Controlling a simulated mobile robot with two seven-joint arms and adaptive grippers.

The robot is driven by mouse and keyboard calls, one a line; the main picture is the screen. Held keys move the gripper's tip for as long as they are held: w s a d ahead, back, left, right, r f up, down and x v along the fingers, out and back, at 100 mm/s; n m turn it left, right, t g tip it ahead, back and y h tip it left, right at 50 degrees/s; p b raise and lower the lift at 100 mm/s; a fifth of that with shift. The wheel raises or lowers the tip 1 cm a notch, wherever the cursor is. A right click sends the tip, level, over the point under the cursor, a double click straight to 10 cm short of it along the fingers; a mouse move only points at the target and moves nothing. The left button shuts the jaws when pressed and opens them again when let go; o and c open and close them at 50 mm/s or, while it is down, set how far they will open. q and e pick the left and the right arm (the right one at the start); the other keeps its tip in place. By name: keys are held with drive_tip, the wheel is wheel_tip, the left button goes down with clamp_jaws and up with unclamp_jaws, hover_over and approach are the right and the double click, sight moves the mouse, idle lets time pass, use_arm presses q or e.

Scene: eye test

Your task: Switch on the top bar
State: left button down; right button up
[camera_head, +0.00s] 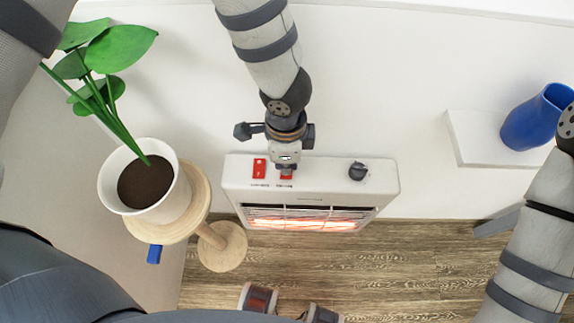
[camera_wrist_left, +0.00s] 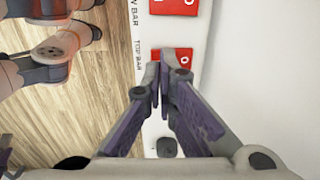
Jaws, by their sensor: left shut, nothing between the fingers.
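The white heater (camera_head: 325,178) stands against the wall with its control panel facing up and an orange glow behind its front grille. I cannot tell which bars glow. Two red rocker switches sit on the panel. The top bar switch (camera_head: 287,177) also shows in the left wrist view (camera_wrist_left: 159,53) beside its "TOP BAR" label. The other red switch (camera_head: 259,168) is left of it in the head view. My left gripper (camera_head: 286,171) is shut and empty, its fingertips (camera_wrist_left: 163,84) at the top bar switch and partly covering it. I cannot tell whether they touch. My right gripper is out of view.
A dark knob (camera_head: 357,171) is on the panel's right. A potted plant (camera_head: 113,190) stands on a round wooden stand (camera_head: 199,199) to the left. A blue vase (camera_head: 527,125) stands on a white block (camera_head: 474,150) at right. Wooden floor (camera_head: 400,270) lies in front.

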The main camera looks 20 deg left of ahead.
use_arm(q)
drive_tip(key=shift+f, duration=1.1)
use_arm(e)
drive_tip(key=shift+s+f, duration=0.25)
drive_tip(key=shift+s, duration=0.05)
use_arm(q)
drive_tip(key=shift+r+p, duration=1.1)
drive_tip(key=shift+r, duration=2.5)
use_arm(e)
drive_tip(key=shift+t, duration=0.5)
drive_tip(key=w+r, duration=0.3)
use_arm(q)
drive_tip(key=shift+f, duration=0.1)
